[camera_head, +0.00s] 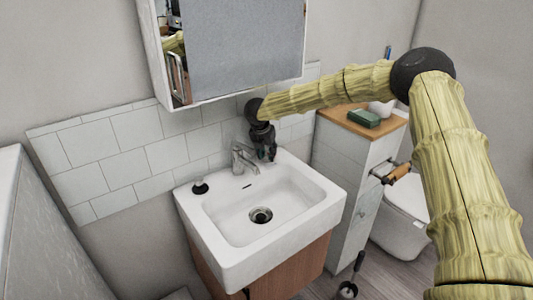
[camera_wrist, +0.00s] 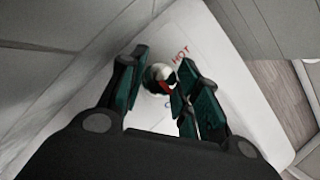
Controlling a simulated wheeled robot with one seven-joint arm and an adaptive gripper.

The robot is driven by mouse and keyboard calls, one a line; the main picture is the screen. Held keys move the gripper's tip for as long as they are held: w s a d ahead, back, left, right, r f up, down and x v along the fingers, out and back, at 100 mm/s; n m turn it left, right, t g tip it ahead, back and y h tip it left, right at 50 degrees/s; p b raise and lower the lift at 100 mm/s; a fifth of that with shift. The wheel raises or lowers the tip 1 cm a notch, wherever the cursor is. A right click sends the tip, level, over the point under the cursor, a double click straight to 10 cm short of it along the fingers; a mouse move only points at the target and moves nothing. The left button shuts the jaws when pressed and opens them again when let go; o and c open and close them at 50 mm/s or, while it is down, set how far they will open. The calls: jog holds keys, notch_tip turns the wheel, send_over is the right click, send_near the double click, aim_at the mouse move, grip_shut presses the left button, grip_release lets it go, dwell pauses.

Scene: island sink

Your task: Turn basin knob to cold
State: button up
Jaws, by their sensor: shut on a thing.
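The white basin (camera_head: 228,257) is mounted on the wall, with a chrome faucet (camera_head: 240,158) at its back edge. My gripper (camera_head: 265,155) reaches down to the back right of the basin rim, just right of the faucet. In the wrist view my gripper (camera_wrist: 166,75) has its dark teal finger pads on both sides of a small, shiny, pale knob (camera_wrist: 158,74) with a red mark, and is shut on it. Red letters "HOT" (camera_wrist: 180,56) show on the white surface beside the knob. My fingers hide part of the knob, and in the head view they hide it.
A mirror cabinet (camera_head: 243,45) hangs above the basin, near my arm. A small dark item (camera_head: 200,187) sits on the basin's left rim. A wooden-topped cabinet (camera_head: 340,150) with a green box (camera_head: 364,118) stands at the right, with a toilet (camera_head: 400,215) beyond it.

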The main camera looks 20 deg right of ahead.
jog(key=shift+r, duration=0.15)
jog(key=o, duration=1)
jog(key=shift+d, duration=0.1)
